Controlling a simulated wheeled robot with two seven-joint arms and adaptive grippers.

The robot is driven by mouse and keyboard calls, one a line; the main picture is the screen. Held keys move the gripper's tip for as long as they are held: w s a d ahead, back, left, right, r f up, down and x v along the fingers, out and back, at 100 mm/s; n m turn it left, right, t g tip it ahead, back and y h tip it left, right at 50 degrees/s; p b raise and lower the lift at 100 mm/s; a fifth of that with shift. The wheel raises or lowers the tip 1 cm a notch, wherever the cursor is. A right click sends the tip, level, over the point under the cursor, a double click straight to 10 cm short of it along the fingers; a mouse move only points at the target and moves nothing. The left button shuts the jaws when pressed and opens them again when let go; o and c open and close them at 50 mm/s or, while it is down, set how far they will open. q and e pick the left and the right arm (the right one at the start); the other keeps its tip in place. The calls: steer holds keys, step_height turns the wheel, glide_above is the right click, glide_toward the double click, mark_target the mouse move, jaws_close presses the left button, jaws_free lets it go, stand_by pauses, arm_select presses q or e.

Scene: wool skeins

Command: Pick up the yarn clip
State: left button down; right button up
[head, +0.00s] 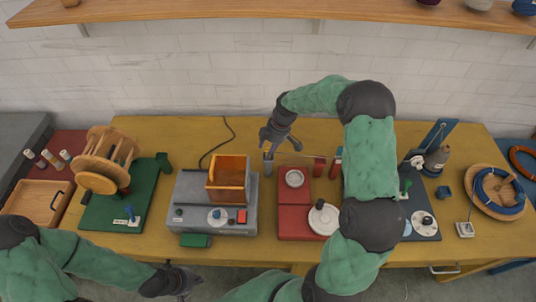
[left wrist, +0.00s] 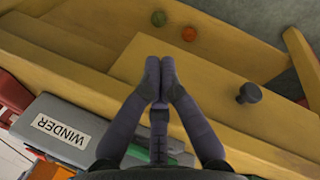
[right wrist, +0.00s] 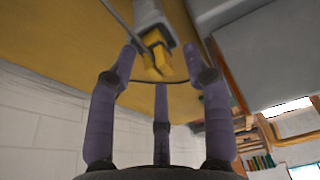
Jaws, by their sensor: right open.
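The likely yarn clip is a small grey piece with yellow ends (right wrist: 157,58), seen close up in the right wrist view. It lies ahead of and between the fingertips of my right gripper (right wrist: 161,52). In the head view a small grey upright piece (head: 268,164) stands just below my right gripper (head: 269,140), behind the table's middle. My right gripper is open, and I see no finger closed on the clip. My left gripper (left wrist: 160,65) has its fingertips together with nothing between them; in the head view it is low at the front edge (head: 192,282).
The grey winder (head: 185,200) with an orange box (head: 228,178) stands left of the clip. A red base (head: 290,222) with white discs is at its right. A wooden reel (head: 105,160) is at far left. A thin cable (head: 215,148) lies behind the winder.

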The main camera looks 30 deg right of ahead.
steer(key=c, duration=0.8)
steer(key=shift+r, duration=0.1)
